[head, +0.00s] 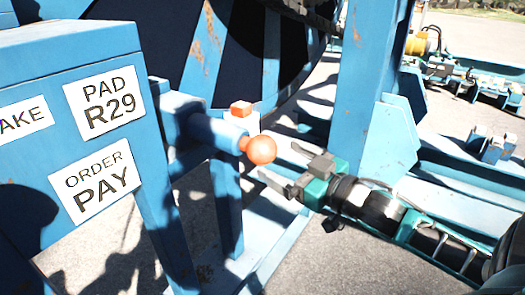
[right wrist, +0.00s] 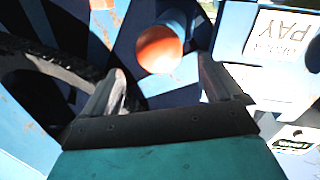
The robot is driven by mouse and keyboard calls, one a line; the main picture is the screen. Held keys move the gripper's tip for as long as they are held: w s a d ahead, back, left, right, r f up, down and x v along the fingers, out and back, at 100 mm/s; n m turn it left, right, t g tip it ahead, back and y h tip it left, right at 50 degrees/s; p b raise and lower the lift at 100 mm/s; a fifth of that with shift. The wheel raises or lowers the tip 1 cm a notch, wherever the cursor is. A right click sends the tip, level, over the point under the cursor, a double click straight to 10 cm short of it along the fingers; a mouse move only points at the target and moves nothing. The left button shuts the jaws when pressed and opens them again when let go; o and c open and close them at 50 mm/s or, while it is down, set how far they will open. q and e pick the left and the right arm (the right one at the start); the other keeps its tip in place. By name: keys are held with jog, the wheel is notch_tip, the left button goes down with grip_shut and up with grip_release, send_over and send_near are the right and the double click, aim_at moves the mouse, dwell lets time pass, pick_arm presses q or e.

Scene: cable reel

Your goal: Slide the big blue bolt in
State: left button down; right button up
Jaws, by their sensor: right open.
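The big blue bolt (head: 212,130) is a light-blue cylinder coming out of a blue sleeve on the box's right side. An orange ball knob (head: 261,149) is on its end, and a small orange block (head: 241,108) stands just above it. My right gripper (head: 277,168) is open and empty, just right of the knob. In the right wrist view the knob (right wrist: 160,48) lies ahead of the fingers (right wrist: 160,85), between their lines and apart from them. My left gripper is not in view.
A blue box with labels (head: 103,103) stands at the left. A blue post (head: 362,90) rises behind my right arm, and the large blue reel (head: 220,50) fills the back. Pale ground (head: 330,265) is open at the front.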

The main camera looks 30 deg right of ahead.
aim_at(273, 155)
jog(key=shift+w+a+b, duration=0.15)
jog(key=shift+w+a, duration=0.05)
jog(key=shift+w, duration=0.9)
jog(key=shift+w+a+b, duration=0.1)
jog(key=shift+w+a, duration=0.15)
jog(key=shift+w, duration=0.9)
jog(key=shift+w+a+b, duration=0.15)
jog(key=shift+w+a, duration=0.05)
jog(key=shift+w, duration=0.9)
